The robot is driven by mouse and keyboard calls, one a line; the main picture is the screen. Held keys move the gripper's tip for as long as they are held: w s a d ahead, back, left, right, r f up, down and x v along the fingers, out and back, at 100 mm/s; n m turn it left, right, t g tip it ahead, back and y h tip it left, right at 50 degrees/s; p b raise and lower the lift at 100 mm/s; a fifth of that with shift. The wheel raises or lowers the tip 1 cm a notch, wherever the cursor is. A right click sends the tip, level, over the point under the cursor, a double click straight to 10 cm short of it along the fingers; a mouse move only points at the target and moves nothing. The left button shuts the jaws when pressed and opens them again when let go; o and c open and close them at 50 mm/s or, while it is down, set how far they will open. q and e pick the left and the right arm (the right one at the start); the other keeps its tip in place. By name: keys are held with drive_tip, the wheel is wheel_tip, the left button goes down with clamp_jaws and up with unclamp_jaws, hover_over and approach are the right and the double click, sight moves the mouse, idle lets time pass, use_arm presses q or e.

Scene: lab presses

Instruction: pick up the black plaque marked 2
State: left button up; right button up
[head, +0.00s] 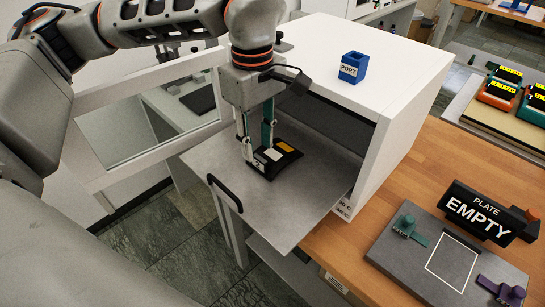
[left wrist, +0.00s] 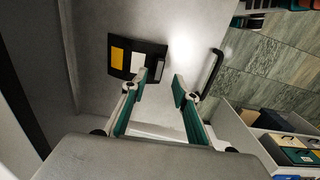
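The black plaque (head: 287,160) lies on the grey fold-down door (head: 262,212) of a white cabinet. It has a yellow patch, a white patch and a label that appears to read 2. My left gripper (head: 257,143) points down at the plaque and hides part of it. In the left wrist view, the plaque (left wrist: 137,58) is ahead of the fingers. My left gripper (left wrist: 160,86) is open there, with nothing between its fingertips. One fingertip overlaps the plaque's near edge; I cannot tell whether they touch. My right gripper is not in view.
The white cabinet (head: 390,85) stands open, with a blue cup-like box (head: 353,67) on top. A black handle (head: 225,192) is at the door's edge. At right, a wooden bench (head: 440,150) carries a grey plate (head: 395,248) and an EMPTY sign (head: 481,213).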

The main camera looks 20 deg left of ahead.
sight(259, 157)
use_arm(q)
drive_tip(key=shift+w+f, duration=0.1)
drive_tip(key=shift+f, duration=1.7)
clamp_jaws()
drive_tip(key=shift+r, duration=0.1)
